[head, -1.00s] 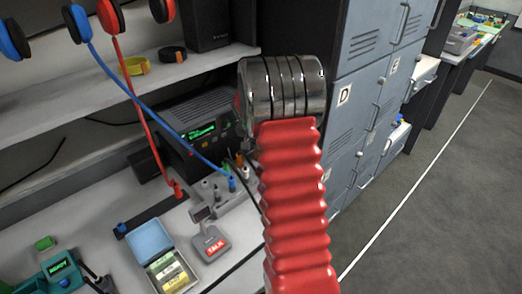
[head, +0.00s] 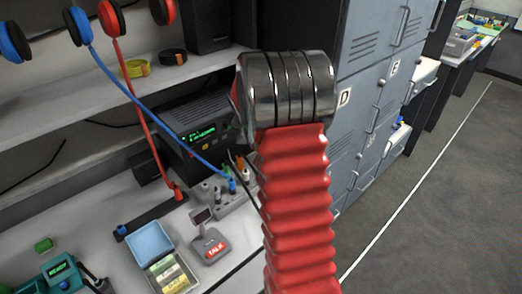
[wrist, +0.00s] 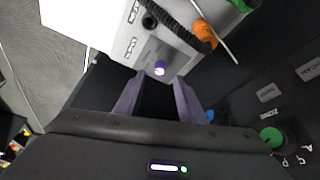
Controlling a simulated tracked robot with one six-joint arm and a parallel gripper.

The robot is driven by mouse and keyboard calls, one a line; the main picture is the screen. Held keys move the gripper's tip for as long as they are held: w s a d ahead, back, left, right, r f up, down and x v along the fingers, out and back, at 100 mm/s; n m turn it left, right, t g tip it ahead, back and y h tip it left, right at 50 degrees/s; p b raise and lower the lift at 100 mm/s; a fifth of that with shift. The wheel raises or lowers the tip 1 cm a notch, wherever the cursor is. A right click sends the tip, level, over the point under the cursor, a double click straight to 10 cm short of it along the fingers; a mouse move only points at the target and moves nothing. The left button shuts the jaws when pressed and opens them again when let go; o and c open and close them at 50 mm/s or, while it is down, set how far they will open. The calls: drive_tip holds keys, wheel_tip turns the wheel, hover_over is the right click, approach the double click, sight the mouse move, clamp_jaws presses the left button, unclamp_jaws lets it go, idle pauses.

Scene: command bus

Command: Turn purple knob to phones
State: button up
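In the wrist view, a small purple knob (wrist: 160,68) with a bright white face sits on a light grey box (wrist: 130,38) with dark lettering too small to read. My gripper (wrist: 159,80) is open, its two purple-grey fingers apart and pointing at the box. The knob lies between the fingertips in the picture; I cannot tell whether they touch it. Nothing is held. In the head view, the grey box (head: 232,209) shows partly behind my red arm, while the purple knob and my gripper's fingers are hidden.
Orange (wrist: 204,33) and black (wrist: 192,32) plugs with cables stand near the knob. A green knob (wrist: 271,137) is on a dark panel at right. In the head view, a black radio (head: 200,125) sits behind the box, lockers (head: 365,110) to the right and a talk button unit (head: 210,245) in front.

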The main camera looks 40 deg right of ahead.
drive_tip(key=v, duration=0.8)
drive_tip(key=shift+r, duration=0.35)
drive_tip(key=shift+s+a, duration=0.1)
drive_tip(key=s+a+r+n+t+y, duration=0.1)
drive_tip(key=s+a+n, duration=0.3)
drive_tip(key=s+a, duration=0.4)
drive_tip(key=s+a+r+n+t+y, duration=0.1)
drive_tip(key=s+a+r+n, duration=0.3)
drive_tip(key=a, duration=0.9)
drive_tip(key=s+a+r+n+t+y, duration=0.1)
drive_tip(key=s+a+n, duration=0.4)
drive_tip(key=s+a, duration=0.6)
drive_tip(key=shift+s+r+t+y, duration=0.4)
drive_tip(key=shift+r+y, duration=0.2)
drive_tip(key=shift+r, duration=0.15)
drive_tip(key=shift+w, duration=0.1)
